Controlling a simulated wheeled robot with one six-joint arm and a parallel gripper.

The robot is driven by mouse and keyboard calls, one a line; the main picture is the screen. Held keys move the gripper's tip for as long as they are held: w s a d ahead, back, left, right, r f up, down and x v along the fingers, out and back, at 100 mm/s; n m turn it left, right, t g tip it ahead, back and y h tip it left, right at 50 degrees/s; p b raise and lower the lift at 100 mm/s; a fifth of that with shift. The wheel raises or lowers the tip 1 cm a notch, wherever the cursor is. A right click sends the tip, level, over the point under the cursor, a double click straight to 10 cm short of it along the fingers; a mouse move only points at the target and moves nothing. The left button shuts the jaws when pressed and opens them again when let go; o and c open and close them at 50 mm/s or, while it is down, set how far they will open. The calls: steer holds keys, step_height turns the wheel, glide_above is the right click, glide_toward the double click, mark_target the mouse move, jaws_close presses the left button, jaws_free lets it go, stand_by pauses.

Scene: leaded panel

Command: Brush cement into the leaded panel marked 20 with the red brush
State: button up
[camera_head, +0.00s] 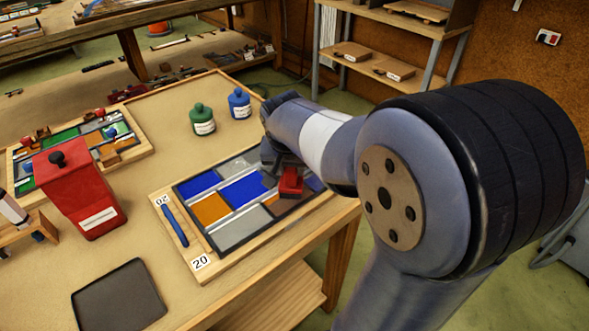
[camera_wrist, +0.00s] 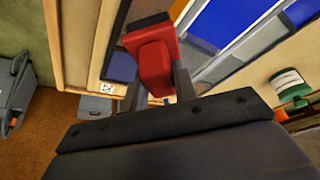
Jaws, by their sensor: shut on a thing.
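The leaded panel marked 20 (camera_head: 212,208) lies flat in a wooden frame at the front right of the bench. It has blue, orange and grey panes, and white labels reading 20 on the frame. The panel also fills the top of the wrist view (camera_wrist: 232,22). My gripper (camera_wrist: 155,68) is shut on the red brush (camera_wrist: 153,62). In the head view the red brush (camera_head: 291,183) is over the right part of the panel, partly hidden by my gripper (camera_head: 284,163). I cannot tell whether its bristles touch the panel.
A blue stick (camera_head: 175,225) lies on the frame's left side. Green (camera_head: 203,121) and blue (camera_head: 239,104) bottles stand behind the panel. A red container (camera_head: 82,190), a dark tray (camera_head: 118,296) and another coloured panel (camera_head: 60,140) are left. The bench edge is close on the right.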

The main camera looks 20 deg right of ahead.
steer(key=shift+w, duration=0.1)
steer(key=shift+w+a, duration=0.3)
steer(key=shift+w, duration=0.35)
steer(key=shift+w+a, duration=0.25)
steer(key=shift+w, duration=0.4)
steer(key=shift+w+a+p, duration=0.25)
steer(key=shift+w, duration=0.45)
steer(key=shift+w+a+p, duration=0.2)
steer(key=shift+w+a, duration=0.05)
steer(key=shift+w, duration=0.45)
steer(key=shift+w, duration=0.1)
steer(key=shift+w+a+p, duration=0.2)
steer(key=shift+w+a, duration=0.05)
steer(key=shift+w, duration=0.4)
steer(key=shift+w+a+p, duration=0.15)
steer(key=shift+w+a, duration=0.1)
steer(key=shift+w, duration=0.4)
steer(key=shift+w, duration=0.15)
steer(key=shift+w+a+p, duration=0.25)
steer(key=shift+w, duration=0.4)
steer(key=shift+w+a+p, duration=0.25)
steer(key=shift+w, duration=0.4)
